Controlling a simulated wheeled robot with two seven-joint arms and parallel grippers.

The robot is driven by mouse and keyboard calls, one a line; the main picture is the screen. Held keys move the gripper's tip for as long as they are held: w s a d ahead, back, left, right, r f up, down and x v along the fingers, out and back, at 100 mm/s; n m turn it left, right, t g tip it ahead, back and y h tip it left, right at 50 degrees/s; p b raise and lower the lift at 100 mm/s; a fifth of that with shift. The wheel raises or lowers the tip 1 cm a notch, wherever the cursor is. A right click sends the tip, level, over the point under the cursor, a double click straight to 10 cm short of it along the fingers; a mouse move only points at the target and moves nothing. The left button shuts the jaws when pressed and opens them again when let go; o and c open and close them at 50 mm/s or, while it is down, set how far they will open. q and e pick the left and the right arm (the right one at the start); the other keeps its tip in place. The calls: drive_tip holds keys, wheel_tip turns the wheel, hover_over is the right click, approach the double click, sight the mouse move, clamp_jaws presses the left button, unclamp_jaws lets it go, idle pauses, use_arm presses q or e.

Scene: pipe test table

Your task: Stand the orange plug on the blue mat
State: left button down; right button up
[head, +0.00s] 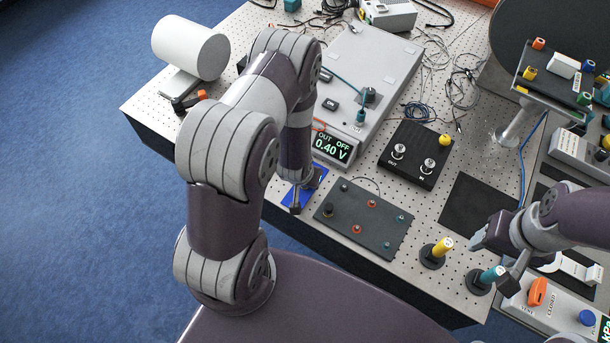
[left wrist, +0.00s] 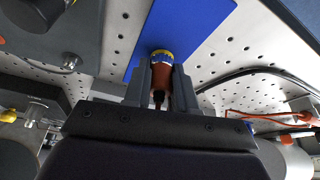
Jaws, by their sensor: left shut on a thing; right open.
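The orange plug (left wrist: 161,80), with a yellow ring at its far end, is between the fingers of my left gripper (left wrist: 161,75) in the left wrist view. The gripper is shut on it. The blue mat (left wrist: 195,22) lies right beyond the ring; I cannot tell whether the plug touches it. In the head view my left gripper (head: 296,206) is over the blue mat (head: 313,183), and the plug is hidden there. My right gripper (head: 493,262) is open beside a teal-topped plug (head: 492,273) at the right; it holds nothing I can see.
A dark panel with small sockets (head: 365,219) lies just right of the mat. A grey power supply reading 0.40 V (head: 366,75) stands behind it. A yellow-topped plug (head: 441,247) and a box with an orange switch (head: 540,292) are near the right gripper. Cables lie at the back.

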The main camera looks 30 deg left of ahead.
use_arm(q)
drive_tip(key=shift+w+d+f, duration=0.1)
drive_tip(key=shift+w+f, duration=0.05)
drive_tip(key=shift+f, duration=0.05)
drive_tip(key=c, duration=0.9)
unclamp_jaws()
